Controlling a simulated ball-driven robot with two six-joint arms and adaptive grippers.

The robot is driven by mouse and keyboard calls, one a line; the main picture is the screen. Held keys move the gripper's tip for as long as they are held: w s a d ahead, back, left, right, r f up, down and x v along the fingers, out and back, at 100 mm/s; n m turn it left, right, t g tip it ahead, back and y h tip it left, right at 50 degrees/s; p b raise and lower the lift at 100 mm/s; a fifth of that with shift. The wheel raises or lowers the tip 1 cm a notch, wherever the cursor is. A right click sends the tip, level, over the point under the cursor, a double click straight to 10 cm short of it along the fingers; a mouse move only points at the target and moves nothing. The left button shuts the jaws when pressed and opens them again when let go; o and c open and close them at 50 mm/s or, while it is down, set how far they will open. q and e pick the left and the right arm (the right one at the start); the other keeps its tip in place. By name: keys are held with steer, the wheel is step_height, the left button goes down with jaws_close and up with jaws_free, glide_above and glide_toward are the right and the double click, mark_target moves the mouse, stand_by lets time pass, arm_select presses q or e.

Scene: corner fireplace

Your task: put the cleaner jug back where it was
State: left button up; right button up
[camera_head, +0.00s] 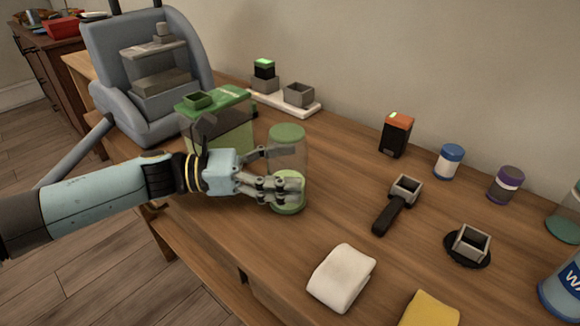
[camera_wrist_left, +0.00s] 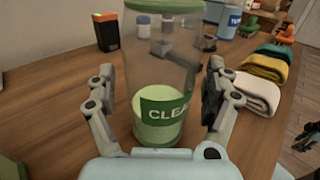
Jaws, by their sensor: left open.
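The cleaner jug (camera_head: 288,148) is a clear cylinder with a green lid, a green label and pale green contents low inside. It stands upright on the wooden table (camera_head: 345,225). My left gripper (camera_head: 290,187) is at its lower half. In the left wrist view the jug (camera_wrist_left: 158,75) stands between the two open fingers of the left gripper (camera_wrist_left: 158,105), with its label facing the camera. The label is mostly hidden in the head view.
A green box (camera_head: 220,125) and a grey-blue machine (camera_head: 150,75) stand behind my left arm. A white cloth (camera_head: 341,277), a black-handled tool (camera_head: 390,213) and an orange-topped box (camera_head: 396,135) are to the right. Bare table lies between the jug and these.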

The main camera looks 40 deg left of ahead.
arm_select(q)
steer(key=v, duration=0.6)
steer(key=shift+s+a+f, duration=0.1)
steer(key=shift+s+a, duration=0.2)
